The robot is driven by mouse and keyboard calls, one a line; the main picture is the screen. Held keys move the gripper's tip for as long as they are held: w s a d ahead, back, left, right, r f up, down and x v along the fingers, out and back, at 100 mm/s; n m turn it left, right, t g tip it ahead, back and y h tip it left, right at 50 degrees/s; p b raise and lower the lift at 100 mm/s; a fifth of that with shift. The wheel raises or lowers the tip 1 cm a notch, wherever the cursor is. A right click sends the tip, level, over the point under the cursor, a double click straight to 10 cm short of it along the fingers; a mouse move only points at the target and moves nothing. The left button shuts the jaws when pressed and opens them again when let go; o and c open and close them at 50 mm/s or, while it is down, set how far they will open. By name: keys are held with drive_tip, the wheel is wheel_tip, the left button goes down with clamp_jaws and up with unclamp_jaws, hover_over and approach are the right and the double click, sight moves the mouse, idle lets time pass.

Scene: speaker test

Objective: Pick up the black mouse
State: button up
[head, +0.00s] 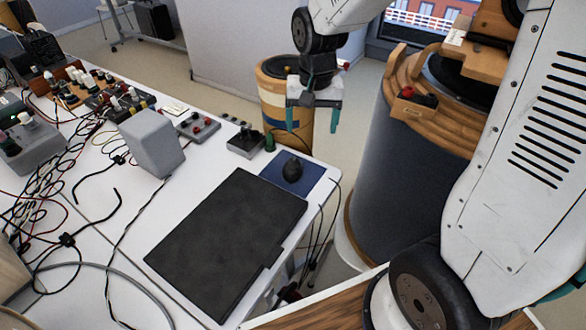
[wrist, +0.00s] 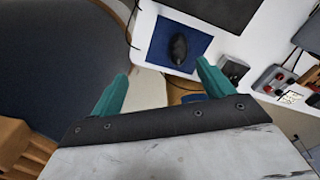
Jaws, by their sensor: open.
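The black mouse (head: 292,169) sits on a blue mouse pad (head: 313,186) at the far right corner of the white table in the head view. In the wrist view the mouse (wrist: 178,49) lies on the pad (wrist: 157,48), beyond the fingertips and near the top centre. My gripper (head: 313,122) hangs above and behind the mouse in the head view, off the table's far edge. Its teal fingers point down, and they also show in the wrist view (wrist: 162,70). They are apart with nothing between them.
A black laptop-like slab (head: 228,243) lies left of the pad. A large dark cylinder (head: 405,165) with a wooden rim stands right of the table, across a gap.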

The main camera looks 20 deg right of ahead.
drive_tip(key=m, duration=0.2)
hover_over(293, 164)
drive_tip(key=f, duration=1.3)
drive_tip(key=shift+s+d+f, duration=0.15)
drive_tip(key=shift+s, duration=0.15)
drive_tip(key=f, duration=0.8)
drive_tip(key=shift+w+a, duration=0.2)
drive_tip(key=shift+w, duration=0.15)
drive_tip(key=c, duration=1.1)
